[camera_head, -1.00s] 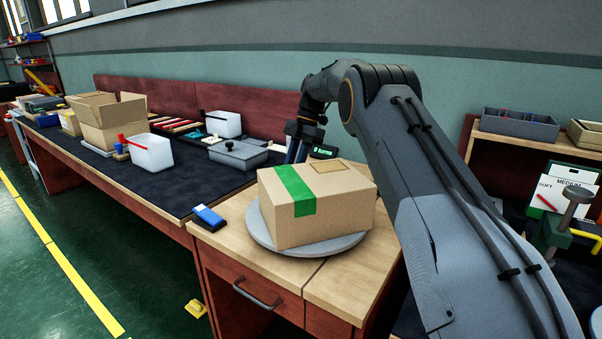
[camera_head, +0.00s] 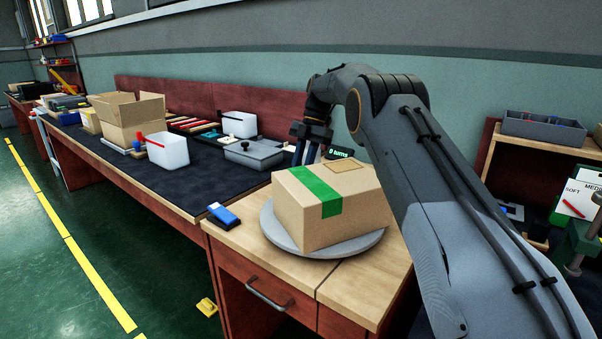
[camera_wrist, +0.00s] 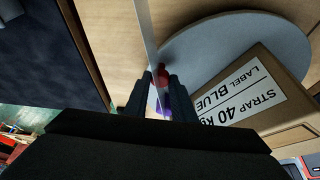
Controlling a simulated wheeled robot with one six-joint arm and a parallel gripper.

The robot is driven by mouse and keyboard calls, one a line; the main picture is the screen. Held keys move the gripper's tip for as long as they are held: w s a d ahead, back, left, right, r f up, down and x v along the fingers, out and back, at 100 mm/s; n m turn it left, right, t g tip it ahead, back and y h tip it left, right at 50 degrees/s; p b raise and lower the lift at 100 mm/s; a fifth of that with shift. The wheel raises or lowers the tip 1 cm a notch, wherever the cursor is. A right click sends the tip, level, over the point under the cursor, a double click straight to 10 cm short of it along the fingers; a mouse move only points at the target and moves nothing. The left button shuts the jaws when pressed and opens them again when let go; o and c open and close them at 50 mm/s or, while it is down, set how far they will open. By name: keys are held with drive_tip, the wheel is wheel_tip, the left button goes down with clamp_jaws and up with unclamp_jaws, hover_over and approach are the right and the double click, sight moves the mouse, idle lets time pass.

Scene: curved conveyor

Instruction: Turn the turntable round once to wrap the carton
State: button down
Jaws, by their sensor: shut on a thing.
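The brown carton (camera_head: 350,222) with a green tape band sits on the round grey turntable (camera_head: 287,240) on the wooden worktop. My gripper (camera_head: 309,150) is beyond the carton, partly hidden by it and by my arm. In the wrist view, my gripper (camera_wrist: 163,85) is shut on a red knob (camera_wrist: 163,73) at the turntable's rim. The turntable (camera_wrist: 235,35) and the carton (camera_wrist: 262,118) with a white "STRAP 40 KG, LABEL BLUE" label lie to its right. A small display (camera_head: 340,153) reads "0 turns".
A pale strip (camera_wrist: 146,35) crosses the wrist view beside the turntable.

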drive_tip(key=c, duration=1.5)
unclamp_jaws()
drive_tip(key=v, duration=0.7)
drive_tip(key=shift+d+r, duration=0.15)
drive_tip(key=shift+r, duration=0.25)
